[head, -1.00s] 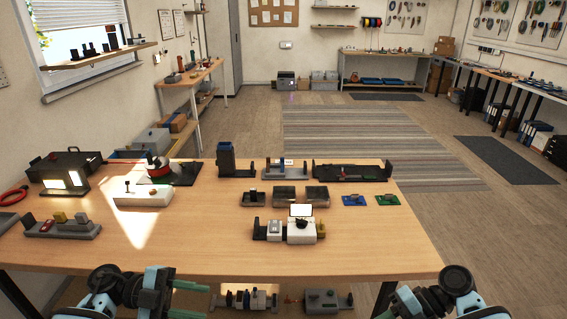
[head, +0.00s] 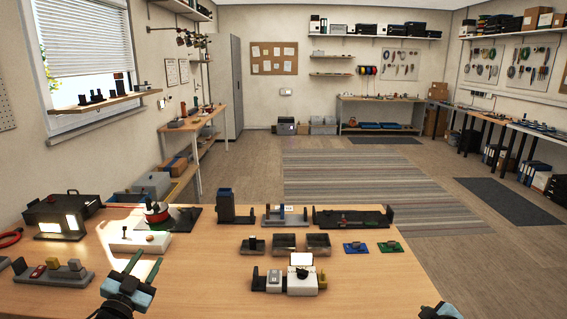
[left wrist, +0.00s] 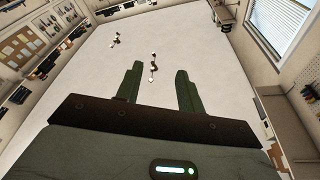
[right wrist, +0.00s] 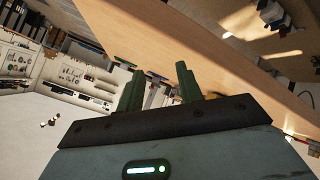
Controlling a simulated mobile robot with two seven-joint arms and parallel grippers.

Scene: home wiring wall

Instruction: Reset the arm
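My left gripper (head: 143,267) is in the lower left of the head view, raised in front of the table's near part. Its two green fingers stand apart with nothing between them; they also show spread in the left wrist view (left wrist: 158,85), against the pale ceiling. My right arm (head: 440,311) shows only as a small part at the bottom right of the head view. In the right wrist view, my right gripper's fingers (right wrist: 158,88) are apart and empty, with the table edge behind them.
The wooden table (head: 200,285) carries a black case with lit panels (head: 63,214), a white box with a button (head: 140,240), a white device (head: 302,280), grey trays (head: 284,243), and blue and green boards (head: 389,246). The table's near middle is bare. Open floor lies to the right.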

